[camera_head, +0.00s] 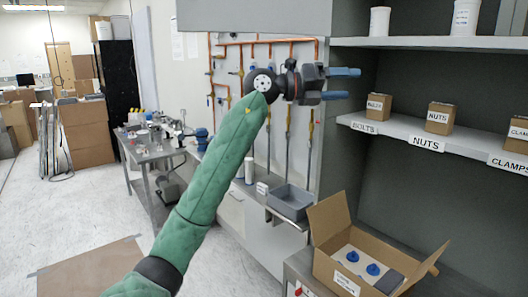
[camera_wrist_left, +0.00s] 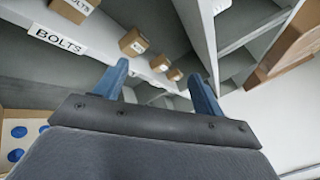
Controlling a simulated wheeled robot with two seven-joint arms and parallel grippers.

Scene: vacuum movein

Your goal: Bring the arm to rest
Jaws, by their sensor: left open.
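My left arm, in a green sleeve, reaches up from the lower left in the head view. My left gripper (camera_head: 345,83) is at its end, raised in front of the shelving and pointing right. Its two blue fingers are apart with nothing between them. The open fingers also show in the left wrist view (camera_wrist_left: 160,85), with shelves beyond them. The gripper touches nothing that I can see. My right gripper is in neither view.
A shelf (camera_head: 400,130) on the right holds small boxes labelled bolts, nuts and clamps. Below stands an open cardboard box (camera_head: 340,268) with blue round-topped items. A grey bin (camera_head: 290,202) and a metal workbench (camera_head: 150,155) are further left.

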